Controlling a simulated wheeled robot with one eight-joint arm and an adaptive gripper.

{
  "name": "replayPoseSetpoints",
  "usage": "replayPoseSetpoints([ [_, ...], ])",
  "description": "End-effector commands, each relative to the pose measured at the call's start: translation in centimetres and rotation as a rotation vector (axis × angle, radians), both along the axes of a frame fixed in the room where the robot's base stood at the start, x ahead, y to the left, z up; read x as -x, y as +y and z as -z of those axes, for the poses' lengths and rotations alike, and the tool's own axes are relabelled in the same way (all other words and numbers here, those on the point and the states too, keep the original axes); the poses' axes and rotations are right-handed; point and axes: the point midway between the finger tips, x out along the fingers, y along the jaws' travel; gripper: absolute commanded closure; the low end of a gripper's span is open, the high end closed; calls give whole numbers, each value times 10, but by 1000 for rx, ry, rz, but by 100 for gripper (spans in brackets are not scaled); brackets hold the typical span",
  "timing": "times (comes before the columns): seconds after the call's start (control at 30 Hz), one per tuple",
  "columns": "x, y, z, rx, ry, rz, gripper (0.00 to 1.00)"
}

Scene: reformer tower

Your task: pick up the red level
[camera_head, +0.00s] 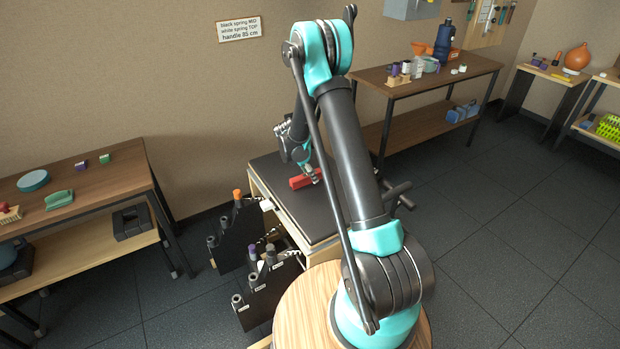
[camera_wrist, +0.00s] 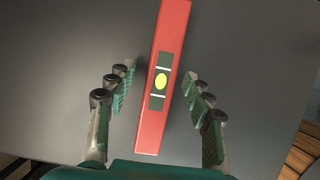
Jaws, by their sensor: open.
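The red level (camera_head: 300,182) lies on the dark top of the reformer tower (camera_head: 290,208) in the head view. In the wrist view the red level (camera_wrist: 152,133) runs lengthwise between my fingers, with a dark window and a yellow-green vial on its upper face. My gripper (camera_wrist: 163,82) is open, one finger on each side of the level, with gaps left and right. In the head view my gripper (camera_head: 311,176) is at the level's right part and partly hides it. The level's far end runs out of the wrist view's top edge.
Two dark panels with pegs (camera_head: 236,238) stand at the tower's left side. A wooden table (camera_head: 90,178) with small items stands at the left. A workbench (camera_head: 390,75) with bottles and cups stands at the back right. The floor at the right is clear.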

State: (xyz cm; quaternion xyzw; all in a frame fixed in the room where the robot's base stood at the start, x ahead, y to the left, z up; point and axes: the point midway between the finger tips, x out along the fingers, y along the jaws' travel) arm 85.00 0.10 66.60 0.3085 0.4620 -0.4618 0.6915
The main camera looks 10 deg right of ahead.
Motion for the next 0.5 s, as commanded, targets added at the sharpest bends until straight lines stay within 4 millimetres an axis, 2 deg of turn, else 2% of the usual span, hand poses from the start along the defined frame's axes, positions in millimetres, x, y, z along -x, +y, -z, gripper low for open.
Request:
replayPoseSetpoints([
  [0.1, -1, -3, 8, 0, 0, 0, 48],
  [0.27, -1, -3, 8, 0, 0, 0, 48],
  [0.5, -1, -2, 7, 0, 0, 0, 76],
])
